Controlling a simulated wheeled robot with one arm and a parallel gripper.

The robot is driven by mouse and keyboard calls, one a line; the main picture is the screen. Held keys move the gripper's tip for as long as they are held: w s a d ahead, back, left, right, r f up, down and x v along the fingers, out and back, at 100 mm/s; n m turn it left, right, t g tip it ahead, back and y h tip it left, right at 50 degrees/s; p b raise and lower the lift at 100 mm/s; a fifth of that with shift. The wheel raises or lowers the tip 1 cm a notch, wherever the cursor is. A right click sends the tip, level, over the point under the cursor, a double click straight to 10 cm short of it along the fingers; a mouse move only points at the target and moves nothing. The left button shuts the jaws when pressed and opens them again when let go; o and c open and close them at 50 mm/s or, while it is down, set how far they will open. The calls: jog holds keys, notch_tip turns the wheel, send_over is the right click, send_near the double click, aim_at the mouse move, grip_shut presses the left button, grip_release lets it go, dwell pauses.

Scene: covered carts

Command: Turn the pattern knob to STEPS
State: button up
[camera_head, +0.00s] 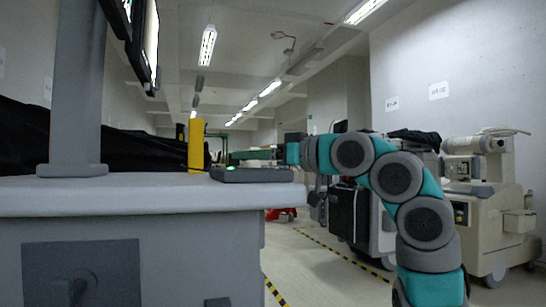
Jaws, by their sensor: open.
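A low dark grey box (252,175) lies on the top of the grey cart (110,196), near its right corner. A small green light shows at its left part. No pattern knob or STEPS mark can be made out from this low angle. My gripper (236,157) reaches in from the right, pointing left, just above this box. It is open, with nothing seen between its fingers. Whether a finger touches the box or a knob cannot be told.
A yellow upright block (196,146) stands on the cart left of my gripper. A thick grey post (78,90) carries a screen (146,42) above the cart. Black cloth (150,150) lies behind. Beige equipment carts (490,205) stand along the right wall.

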jog(key=shift+v, duration=3.1)
